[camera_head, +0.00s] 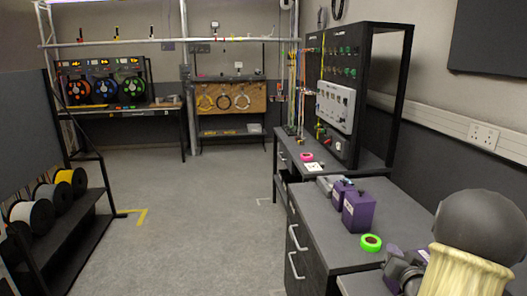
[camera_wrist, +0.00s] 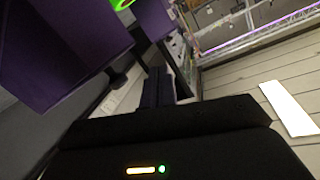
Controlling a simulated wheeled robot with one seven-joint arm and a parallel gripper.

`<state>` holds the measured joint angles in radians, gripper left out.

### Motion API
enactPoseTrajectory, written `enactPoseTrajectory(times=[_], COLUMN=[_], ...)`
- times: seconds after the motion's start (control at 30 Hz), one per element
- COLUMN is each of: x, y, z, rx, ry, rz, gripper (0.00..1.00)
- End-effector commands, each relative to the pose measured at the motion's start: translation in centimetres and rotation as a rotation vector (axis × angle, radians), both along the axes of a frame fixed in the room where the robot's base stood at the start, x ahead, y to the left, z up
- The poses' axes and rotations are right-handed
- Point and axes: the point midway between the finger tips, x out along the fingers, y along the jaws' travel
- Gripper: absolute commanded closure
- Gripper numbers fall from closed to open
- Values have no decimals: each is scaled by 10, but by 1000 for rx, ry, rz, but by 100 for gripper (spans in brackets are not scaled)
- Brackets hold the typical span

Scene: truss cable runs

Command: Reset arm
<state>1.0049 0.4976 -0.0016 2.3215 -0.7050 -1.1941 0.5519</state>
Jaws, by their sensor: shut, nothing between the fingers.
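My gripper (camera_wrist: 158,78) shows in the wrist view, with its two dark fingers together and nothing between them. A large purple block (camera_wrist: 60,45) fills the upper left of the wrist view, close beside the gripper; I cannot tell whether they touch. In the head view, part of my arm is at the lower right, over the near end of the grey workbench (camera_head: 330,207). My fingertips cannot be made out in that view.
Purple boxes (camera_head: 358,212) and a green tape roll (camera_head: 370,243) stand on the bench near my arm. A pink tape roll (camera_head: 307,157) lies farther back, by the black panel rack (camera_head: 372,80). A spool rack (camera_head: 85,215) stands left. The middle floor (camera_head: 195,205) is clear.

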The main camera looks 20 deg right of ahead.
Motion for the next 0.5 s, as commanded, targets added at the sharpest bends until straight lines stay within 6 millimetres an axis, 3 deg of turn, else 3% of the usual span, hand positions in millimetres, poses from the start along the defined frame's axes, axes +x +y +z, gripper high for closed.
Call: enactPoseTrajectory(times=[0.1, 0.23, 0.37, 0.5], x=[27, 40, 41, 28], y=[42, 90, 142, 201], z=[-9, -22, -34, -46], rx=[-18, -33, -44, -50], ry=[153, 329, 504, 690], rz=[28, 61, 112, 186], gripper=[100, 100, 100, 100])
